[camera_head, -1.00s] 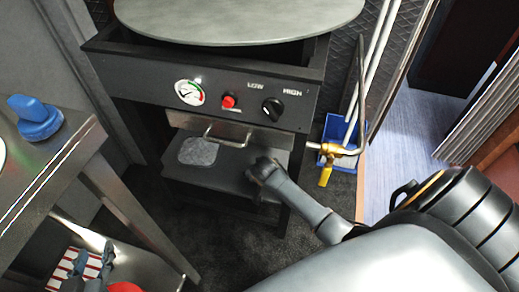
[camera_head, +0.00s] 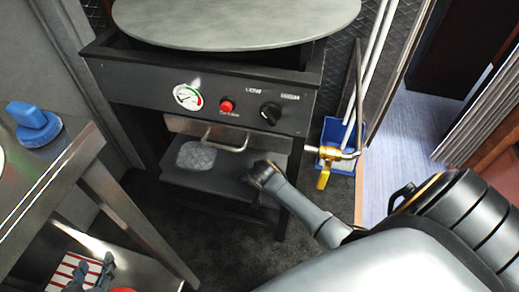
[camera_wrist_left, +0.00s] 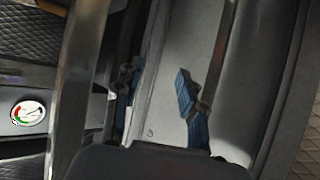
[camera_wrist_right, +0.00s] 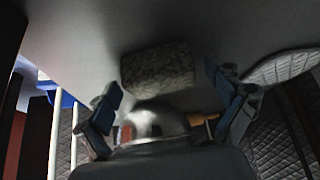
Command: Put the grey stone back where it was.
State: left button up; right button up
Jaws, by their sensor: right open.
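A grey speckled stone (camera_wrist_right: 158,68) shows in the right wrist view, lying on a dark flat surface just beyond my right gripper (camera_wrist_right: 168,112). That gripper is open, its blue-padded fingers apart on either side below the stone and not closed on it. In the head view my right arm reaches over the black shelf (camera_head: 215,186) under the oven; its jaws and the stone are hidden there. My left gripper (camera_head: 90,272) is low at the bottom left of the head view. The left wrist view shows its fingers (camera_wrist_left: 158,98) apart with nothing between them.
A light quilted pad (camera_head: 195,155) lies on the shelf, left of my right arm. Above are the oven's control panel (camera_head: 140,88) and a bar handle (camera_head: 225,146). A brass gas valve (camera_head: 323,178) is to the right. A steel table (camera_head: 75,152) stands left.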

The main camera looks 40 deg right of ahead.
jog(key=p+v, duration=0.2)
jog(key=v, duration=0.3)
jog(key=shift+a+r, duration=0.1)
jog(key=shift+r, duration=0.2)
pick_arm(q)
jog(key=s+a+f+g+y+p, duration=0.1)
jog(key=s+a+f+g, duration=0.1)
jog(key=s+g, duration=0.2)
jog(key=s+a+f+g+y+p, duration=0.1)
jog(key=s+g, duration=0.3)
jog(key=s, duration=0.5)
jog(key=shift+a+f+p, duration=0.4)
jog(key=shift+a+f, duration=0.3)
jog(key=shift+f, duration=0.15)
pick_arm(e)
jog(key=v, duration=0.6)
jog(key=shift+s, duration=0.1)
